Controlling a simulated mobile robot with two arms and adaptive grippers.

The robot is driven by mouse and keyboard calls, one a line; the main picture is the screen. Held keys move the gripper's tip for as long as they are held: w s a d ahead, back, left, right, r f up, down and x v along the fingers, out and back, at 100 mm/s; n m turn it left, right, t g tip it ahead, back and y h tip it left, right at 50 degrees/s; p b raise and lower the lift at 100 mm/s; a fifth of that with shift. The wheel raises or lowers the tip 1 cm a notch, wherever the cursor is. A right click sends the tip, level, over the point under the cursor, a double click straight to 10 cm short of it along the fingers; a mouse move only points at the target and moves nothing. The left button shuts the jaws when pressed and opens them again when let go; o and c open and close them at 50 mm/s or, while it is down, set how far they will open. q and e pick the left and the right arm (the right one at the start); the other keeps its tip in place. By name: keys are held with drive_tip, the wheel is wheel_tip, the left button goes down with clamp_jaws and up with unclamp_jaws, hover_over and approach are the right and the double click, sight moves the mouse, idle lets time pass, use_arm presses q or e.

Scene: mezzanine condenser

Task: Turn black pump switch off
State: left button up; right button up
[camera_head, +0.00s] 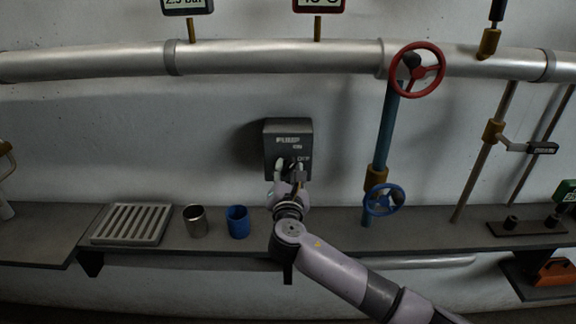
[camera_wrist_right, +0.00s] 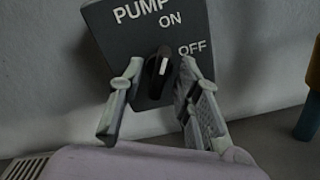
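The pump switch is a dark grey wall box (camera_head: 288,131) lettered PUMP, ON and OFF, also in the right wrist view (camera_wrist_right: 205,20). Its black knob (camera_wrist_right: 157,70) has a white mark and stands nearly upright, tilted slightly right, its top towards ON rather than OFF. My right gripper (camera_head: 290,172) is in front of the box's lower part. In the right wrist view its two fingers (camera_wrist_right: 161,80) are apart, one on each side of the knob, with gaps visible. I cannot tell whether either finger touches the box. My left gripper is not in view.
Below the box runs a grey shelf (camera_head: 335,222) with a slatted grate (camera_head: 132,223), a metal cup (camera_head: 196,220) and a blue cup (camera_head: 238,221). To the right are a blue handwheel (camera_head: 384,199) and a red handwheel (camera_head: 417,69) on pipework.

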drive_tip(key=shift+w, duration=0.85)
drive_tip(key=shift+c, duration=0.6)
clamp_jaws()
